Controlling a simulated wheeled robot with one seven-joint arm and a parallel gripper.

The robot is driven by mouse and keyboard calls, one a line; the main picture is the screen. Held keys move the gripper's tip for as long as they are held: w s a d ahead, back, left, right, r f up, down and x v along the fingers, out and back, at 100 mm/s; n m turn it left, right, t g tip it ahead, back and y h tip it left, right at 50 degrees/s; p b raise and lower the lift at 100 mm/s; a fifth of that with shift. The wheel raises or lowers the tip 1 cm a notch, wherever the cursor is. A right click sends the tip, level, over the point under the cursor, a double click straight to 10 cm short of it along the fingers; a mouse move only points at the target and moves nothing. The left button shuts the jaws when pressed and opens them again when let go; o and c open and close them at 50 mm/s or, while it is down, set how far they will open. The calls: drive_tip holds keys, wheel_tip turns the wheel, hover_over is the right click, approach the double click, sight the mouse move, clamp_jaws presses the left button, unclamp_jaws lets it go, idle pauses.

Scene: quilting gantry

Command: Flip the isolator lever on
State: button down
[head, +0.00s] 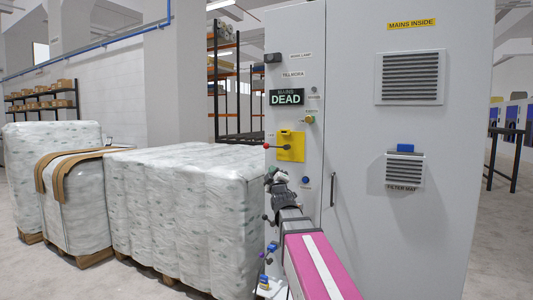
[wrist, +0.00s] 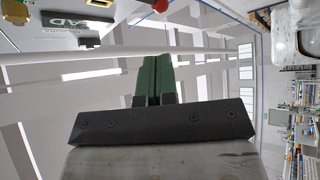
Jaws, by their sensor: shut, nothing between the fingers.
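The isolator is a yellow plate (head: 291,146) on the grey cabinet's narrow left panel. Its lever (head: 277,147) points left, roughly level, and ends in a red knob (head: 267,146) just past the plate's edge. My gripper (head: 271,173) is below the knob and apart from it, in front of the panel. In the wrist view the green fingers of my gripper (wrist: 157,60) are together with nothing between them.
A blue button (head: 305,180) is lower on the panel. Wrapped pallets (head: 180,210) stand close on the left. A door handle (head: 332,190) is to the right.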

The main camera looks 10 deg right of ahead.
sight(267, 145)
drive_tip(key=x, duration=1.4)
drive_tip(key=shift+w+f, duration=0.1)
drive_tip(key=shift+a+r+m+t+h, duration=0.1)
drive_tip(key=shift+r+m+t+h, duration=0.25)
drive_tip(key=shift+m, duration=0.45)
drive_tip(key=r+m+h, duration=0.1)
drive_tip(key=m, duration=0.1)
drive_tip(key=r+m+t+h, duration=0.1)
drive_tip(key=m+h, duration=0.1)
drive_tip(key=shift+w+a, duration=0.1)
drive_tip(key=shift+w, duration=0.05)
drive_tip(key=s+d+r+m+g+h, duration=0.1)
drive_tip(key=r+m+g+h, duration=0.1)
drive_tip(key=m+g+h, duration=0.2)
drive_tip(key=d+r+m+g+h, duration=0.1)
drive_tip(key=m+g+h, duration=0.3)
drive_tip(key=m+h, duration=0.5)
drive_tip(key=s+d+r+m+g+h, duration=0.1)
drive_tip(key=r+m+g+h, duration=0.2)
drive_tip(key=m, duration=0.9)
drive_tip(key=shift+s+d+r+m+g+h, duration=0.2)
drive_tip(key=shift+g+h, duration=0.15)
drive_tip(key=shift+h, duration=0.6)
drive_tip(key=shift+s+d+r+m+g+h, duration=0.1)
drive_tip(key=shift+s+m+g+h, duration=0.15)
drive_tip(key=shift+h, duration=0.65)
drive_tip(key=shift+f, duration=0.1)
